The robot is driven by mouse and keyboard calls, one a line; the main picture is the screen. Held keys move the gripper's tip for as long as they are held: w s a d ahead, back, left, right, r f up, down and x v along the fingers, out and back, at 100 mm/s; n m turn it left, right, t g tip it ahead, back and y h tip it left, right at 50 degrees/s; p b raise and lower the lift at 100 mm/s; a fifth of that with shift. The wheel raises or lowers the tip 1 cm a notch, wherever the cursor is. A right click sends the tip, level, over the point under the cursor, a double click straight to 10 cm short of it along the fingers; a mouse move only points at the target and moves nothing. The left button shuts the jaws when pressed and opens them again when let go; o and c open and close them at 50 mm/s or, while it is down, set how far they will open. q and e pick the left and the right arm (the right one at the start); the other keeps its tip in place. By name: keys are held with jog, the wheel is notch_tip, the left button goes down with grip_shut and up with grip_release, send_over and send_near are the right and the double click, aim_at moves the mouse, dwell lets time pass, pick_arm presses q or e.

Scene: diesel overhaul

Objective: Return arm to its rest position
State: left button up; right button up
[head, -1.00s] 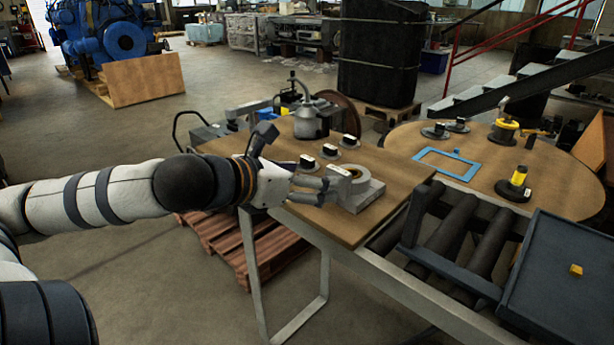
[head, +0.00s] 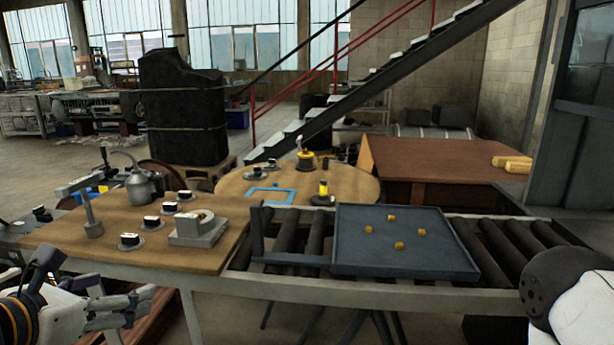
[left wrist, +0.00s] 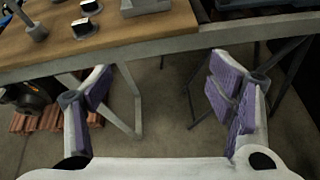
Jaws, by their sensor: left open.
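My left gripper (head: 138,304) is at the lower left of the head view, in front of the wooden table's (head: 150,259) front edge. It also shows in the left wrist view (left wrist: 163,85), its purple-padded fingers spread wide with nothing between them. The table's edge and floor lie beyond the fingers. A grey block with a ring on it (head: 200,229) stands on the table, apart from the gripper. Part of my right arm (head: 570,300) shows at the lower right; its gripper is out of view.
Several black-topped discs, including one near the edge (head: 130,240), a grey post (head: 92,222) and a metal can (head: 140,188) stand on the table. A blue tray (head: 345,262) with several yellow pieces lies on rollers (head: 480,243). A round table (head: 350,185) stands behind.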

pick_arm(q)
jog(key=s+d+f+m+g+h, duration=0.1)
jog(key=s+d+f+m+g, duration=0.35)
jog(key=f+m, duration=0.45)
jog(key=s+d+f+m+g, duration=0.3)
jog(key=s+d+f+m, duration=0.3)
jog(key=f, duration=0.5)
jog(key=s+a+f+m+g+y, duration=0.1)
jog(key=s+f+m+g, duration=0.2)
jog(key=s+m, duration=0.6)
jog(key=s+f+m+g+y, duration=0.1)
jog(key=s+f+m+g, duration=0.2)
jog(key=s+f+m, duration=0.4)
jog(key=s+m, duration=0.1)
jog(key=s, duration=0.2)
jog(key=shift+s+a+f+m+g, duration=0.15)
jog(key=shift+a+f+m+g, duration=0.2)
jog(key=shift+a+f+m, duration=0.05)
